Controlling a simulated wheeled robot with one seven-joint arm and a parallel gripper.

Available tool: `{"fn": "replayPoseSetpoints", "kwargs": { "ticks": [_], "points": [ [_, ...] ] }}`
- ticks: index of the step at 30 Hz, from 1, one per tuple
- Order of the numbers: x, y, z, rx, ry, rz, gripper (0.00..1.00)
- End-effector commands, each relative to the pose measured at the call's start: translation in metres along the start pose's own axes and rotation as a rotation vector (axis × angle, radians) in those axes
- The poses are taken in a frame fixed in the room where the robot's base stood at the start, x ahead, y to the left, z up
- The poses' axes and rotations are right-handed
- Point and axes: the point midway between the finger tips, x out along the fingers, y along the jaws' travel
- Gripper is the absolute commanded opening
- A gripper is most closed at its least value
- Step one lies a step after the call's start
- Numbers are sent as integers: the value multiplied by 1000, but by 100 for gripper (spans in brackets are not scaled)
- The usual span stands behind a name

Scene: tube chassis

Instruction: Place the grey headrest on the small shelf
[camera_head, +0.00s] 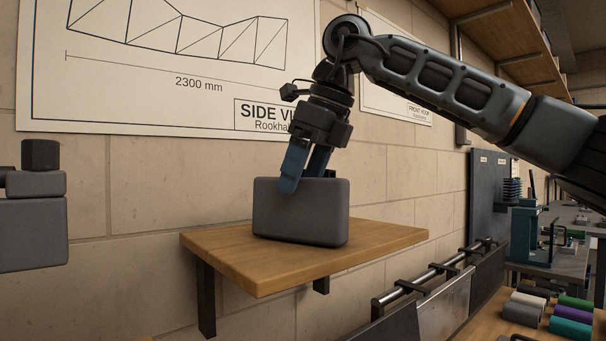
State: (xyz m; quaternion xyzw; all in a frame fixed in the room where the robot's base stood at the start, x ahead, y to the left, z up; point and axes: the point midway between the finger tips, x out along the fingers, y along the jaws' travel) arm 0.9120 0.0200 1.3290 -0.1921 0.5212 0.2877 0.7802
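The grey headrest (308,219) is a rounded, dark grey block. It stands upright on the small wooden shelf (375,238), near its left-middle part, and its lower edge appears to touch the board. My gripper (304,178) points down at the top of the headrest. One blue finger lies over the near face and the other goes behind the top edge, so the headrest's top is between them. I cannot tell whether the fingers press on it. The far finger's tip is hidden behind the headrest.
The shelf is fixed to a block wall on dark brackets (206,298). A drawing board (170,70) hangs on the wall behind. Several coloured rolls (571,328) lie on a bench at lower right, beside a metal rail (420,280). The shelf's right part is clear.

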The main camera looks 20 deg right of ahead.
Motion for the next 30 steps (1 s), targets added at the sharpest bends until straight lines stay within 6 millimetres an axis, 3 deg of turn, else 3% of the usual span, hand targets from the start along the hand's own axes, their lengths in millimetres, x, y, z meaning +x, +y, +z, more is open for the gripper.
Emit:
{"fn": "replayPoseSetpoints", "kwargs": {
  "ticks": [11, 24, 30],
  "points": [
    [-7, -1, 1, 1, -1, -1, 70],
    [-89, -1, 1, 2, 0, -5, 70],
    [-115, 0, 1, 0, 0, -3, 70]
  ]
}}
